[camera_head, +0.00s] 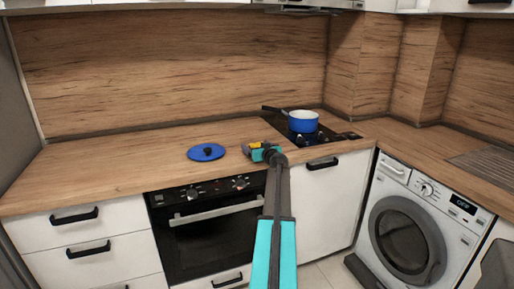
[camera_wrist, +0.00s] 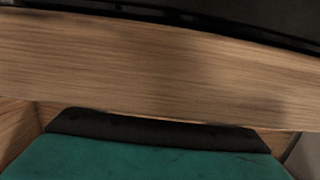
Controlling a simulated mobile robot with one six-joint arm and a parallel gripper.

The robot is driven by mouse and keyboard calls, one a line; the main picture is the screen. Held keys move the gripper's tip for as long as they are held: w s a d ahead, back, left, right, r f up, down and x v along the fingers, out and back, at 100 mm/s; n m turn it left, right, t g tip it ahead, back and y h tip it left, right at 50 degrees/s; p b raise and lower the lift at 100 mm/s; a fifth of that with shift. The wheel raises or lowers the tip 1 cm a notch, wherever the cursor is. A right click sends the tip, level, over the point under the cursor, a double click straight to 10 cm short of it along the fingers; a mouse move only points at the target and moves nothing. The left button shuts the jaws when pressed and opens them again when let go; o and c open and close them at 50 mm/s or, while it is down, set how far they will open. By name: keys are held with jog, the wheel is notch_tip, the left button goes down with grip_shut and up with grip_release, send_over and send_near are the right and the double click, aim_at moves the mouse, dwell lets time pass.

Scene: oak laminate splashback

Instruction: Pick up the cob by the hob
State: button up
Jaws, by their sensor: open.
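My gripper (camera_head: 256,152) is over the worktop, just left of the hob (camera_head: 330,137), with its arm reaching up from the bottom of the head view. A small yellow patch (camera_head: 255,145) shows right at the gripper; it may be the cob, but it is too small and too covered to be sure. I cannot tell whether the jaws touch it. In the wrist view, a teal block with a dark edge, seemingly part of my gripper (camera_wrist: 155,130), fills the bottom. No cob shows there, only bare wood and a black edge at the top.
A blue round lid (camera_head: 206,152) with a dark knob lies left of my gripper. A blue pan (camera_head: 303,121) with a white inside stands on the hob. The worktop (camera_head: 90,175) is clear at the left. The splashback (camera_head: 170,70) rises behind.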

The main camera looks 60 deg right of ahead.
jog(key=shift+x, duration=1.4)
jog(key=c, duration=1.2)
jog(key=shift+o, duration=0.2)
jog(key=shift+r, duration=0.15)
jog(key=shift+r, duration=1.75)
jog(key=a+f+b+v, duration=0.1)
jog(key=b+v, duration=0.1)
jog(key=v, duration=1.4)
jog(key=shift+w, duration=0.25)
